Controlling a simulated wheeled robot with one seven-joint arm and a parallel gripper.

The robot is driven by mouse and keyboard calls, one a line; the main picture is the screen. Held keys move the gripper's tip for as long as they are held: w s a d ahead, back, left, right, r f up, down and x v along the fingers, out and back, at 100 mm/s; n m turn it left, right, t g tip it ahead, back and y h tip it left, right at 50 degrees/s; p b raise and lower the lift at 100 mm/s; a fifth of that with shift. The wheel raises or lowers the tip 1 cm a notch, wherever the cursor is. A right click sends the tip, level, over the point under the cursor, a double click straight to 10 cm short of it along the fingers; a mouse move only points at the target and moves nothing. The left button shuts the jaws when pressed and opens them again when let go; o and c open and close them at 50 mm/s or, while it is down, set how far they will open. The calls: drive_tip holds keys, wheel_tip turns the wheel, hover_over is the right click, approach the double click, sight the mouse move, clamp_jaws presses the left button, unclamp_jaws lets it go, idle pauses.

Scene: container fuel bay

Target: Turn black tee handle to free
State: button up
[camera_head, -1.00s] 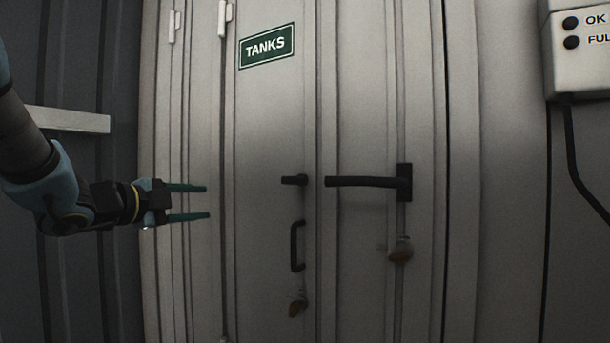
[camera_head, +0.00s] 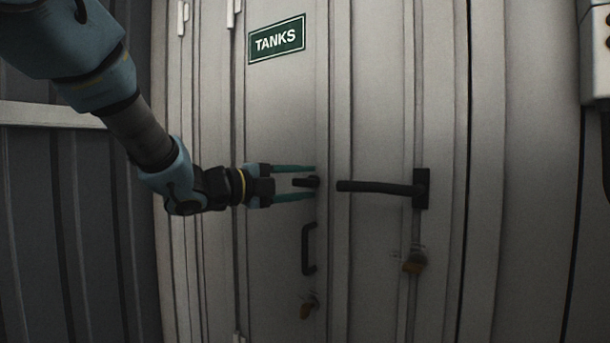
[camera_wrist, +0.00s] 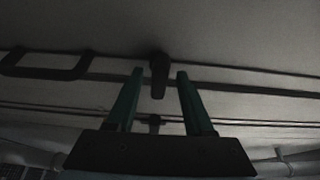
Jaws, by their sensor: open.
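The black tee handle (camera_head: 305,182) is a short dark bar on the left door panel below the green TANKS sign; it points left, roughly level. My gripper (camera_head: 314,182) reaches in from the left with its two teal fingers open, one above and one below the handle in the head view. In the wrist view, my gripper (camera_wrist: 159,73) has its fingertips on either side of the dark handle (camera_wrist: 159,75), with gaps visible between. I cannot tell whether either finger touches it.
A long black lever (camera_head: 375,187) lies level just right of the handle. A black pull handle (camera_head: 308,248) is below, also seen in the wrist view (camera_wrist: 45,66). Brownish padlock-like pieces (camera_head: 414,262) hang lower. A grey box (camera_head: 594,50) is at the right edge.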

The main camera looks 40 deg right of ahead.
drive_tip(key=shift+d, duration=0.35)
drive_tip(key=shift+c, duration=0.3)
clamp_jaws()
